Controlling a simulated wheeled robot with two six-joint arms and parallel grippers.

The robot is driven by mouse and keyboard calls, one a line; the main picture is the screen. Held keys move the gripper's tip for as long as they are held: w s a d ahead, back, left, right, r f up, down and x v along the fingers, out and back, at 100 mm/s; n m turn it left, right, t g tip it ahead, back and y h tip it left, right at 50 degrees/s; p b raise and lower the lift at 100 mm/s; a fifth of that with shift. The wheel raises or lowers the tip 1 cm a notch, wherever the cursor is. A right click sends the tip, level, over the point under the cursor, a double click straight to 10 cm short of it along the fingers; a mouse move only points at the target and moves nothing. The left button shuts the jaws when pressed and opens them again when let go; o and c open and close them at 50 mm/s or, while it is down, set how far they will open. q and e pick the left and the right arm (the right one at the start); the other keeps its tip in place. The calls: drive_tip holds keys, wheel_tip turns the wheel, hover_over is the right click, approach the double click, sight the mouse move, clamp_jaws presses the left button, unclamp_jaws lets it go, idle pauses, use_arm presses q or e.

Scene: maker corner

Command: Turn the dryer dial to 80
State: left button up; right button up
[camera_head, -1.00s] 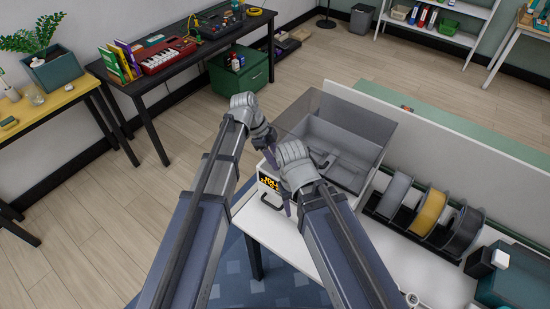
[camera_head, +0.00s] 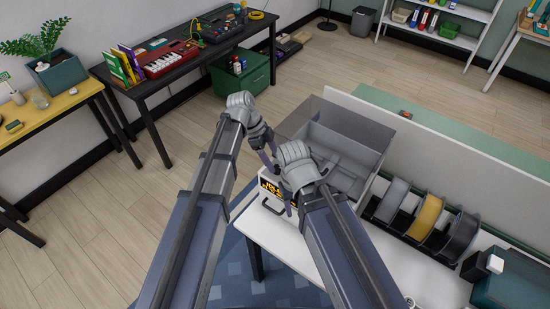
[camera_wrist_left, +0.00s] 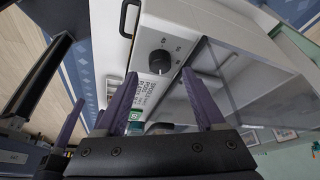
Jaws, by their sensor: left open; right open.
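I cannot tell contact. My right gripper (camera_head: 289,205) is open, close beside it.
A rack of filament spools (camera_head: 425,217) stands right of the dryer on the white table (camera_head: 405,265). A low partition (camera_head: 450,150) runs behind it. A dark handle (camera_wrist_left: 129,18) sits near the dial. Floor left of my arms is clear.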

use_arm(q)
drive_tip(key=p+v, duration=0.3)
drive_tip(key=v, duration=0.1)
drive_tip(key=shift+r, duration=0.1)
use_arm(e)
wheel_tip(320, 180, up, 4)
drive_tip(key=shift+f, duration=0.1)
use_arm(q)
drive_tip(key=s+a+f+n+y+b, duration=0.1)
drive_tip(key=s+f+n+y+b, duration=0.1)
drive_tip(key=s+n, duration=0.6)
drive_tip(key=s+a+f+n+y+b, duration=0.2)
drive_tip(key=s+f+n, duration=0.3)
drive_tip(key=s+n, duration=0.3)
drive_tip(key=shift+s+n+t+y+b, duration=0.3)
drive_tip(key=shift+s+t+y+b, duration=0.1)
drive_tip(key=shift+s+y+b, duration=0.45)
use_arm(e)
wheel_tip(320, 180, down, 5)
drive_tip(key=shift+f, duration=0.2)
